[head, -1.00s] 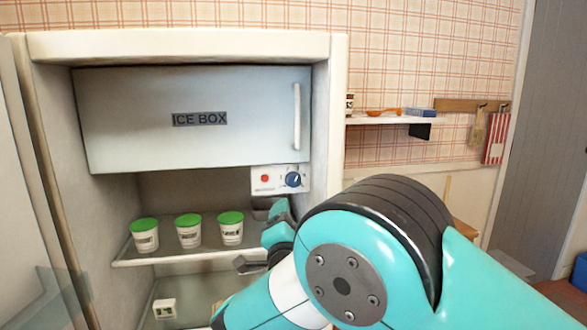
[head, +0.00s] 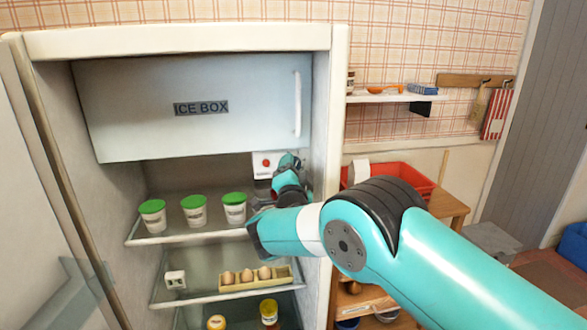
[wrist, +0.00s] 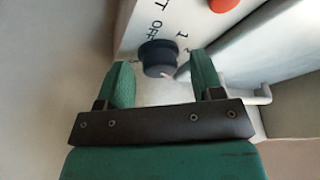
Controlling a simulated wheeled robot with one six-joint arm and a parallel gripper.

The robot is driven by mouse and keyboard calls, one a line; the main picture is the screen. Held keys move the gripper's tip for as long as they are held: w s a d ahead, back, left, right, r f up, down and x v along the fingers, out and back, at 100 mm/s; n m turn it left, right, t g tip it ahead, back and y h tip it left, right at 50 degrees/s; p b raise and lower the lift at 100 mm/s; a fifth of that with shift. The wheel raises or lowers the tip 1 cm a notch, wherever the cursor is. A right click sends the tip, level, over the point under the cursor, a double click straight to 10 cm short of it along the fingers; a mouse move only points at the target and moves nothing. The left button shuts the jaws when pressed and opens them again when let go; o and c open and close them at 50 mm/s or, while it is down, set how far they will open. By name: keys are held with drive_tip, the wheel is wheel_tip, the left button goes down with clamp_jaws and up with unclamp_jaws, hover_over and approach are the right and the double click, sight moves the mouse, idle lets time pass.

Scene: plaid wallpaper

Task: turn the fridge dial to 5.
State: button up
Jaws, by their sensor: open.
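The fridge's white control panel (head: 259,171) sits under the ice box door, with a red round spot (head: 266,163) on it. In the head view my gripper (head: 288,163) is at the panel's right part and hides the dial. In the wrist view the dark blue dial (wrist: 158,56) lies between the tips of my open green fingers (wrist: 162,66), with a gap visible on the right side. I cannot tell whether the left finger touches it. "OFF" and "1" are printed beside the dial. A small pale mark shows at its lower edge; its exact setting is unclear.
The ice box door (head: 200,105) is shut above. Several green-lidded tubs stand on the shelf (head: 180,236) at lower left, with an egg tray (head: 255,283) below. The fridge's right wall (head: 322,130) is close to my wrist. A red crate (head: 410,180) stands outside.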

drive_tip(key=c, duration=0.9)
drive_tip(key=shift+f+b, duration=0.2)
drive_tip(key=shift+b, duration=0.55)
drive_tip(key=shift+r+m+g+b, duration=0.2)
drive_tip(key=shift+m+g+b, duration=0.75)
drive_tip(key=shift+m+b, duration=2.6)
drive_tip(key=shift+r+m+g+b, duration=0.2)
drive_tip(key=shift+m+g+b, duration=0.7)
drive_tip(key=shift+m+b, duration=2.65)
drive_tip(key=shift+r+m+g+b, duration=0.2)
drive_tip(key=shift+m+g+b, duration=1.05)
drive_tip(key=shift+b, duration=4.3)
drive_tip(key=shift+m, duration=0.45)
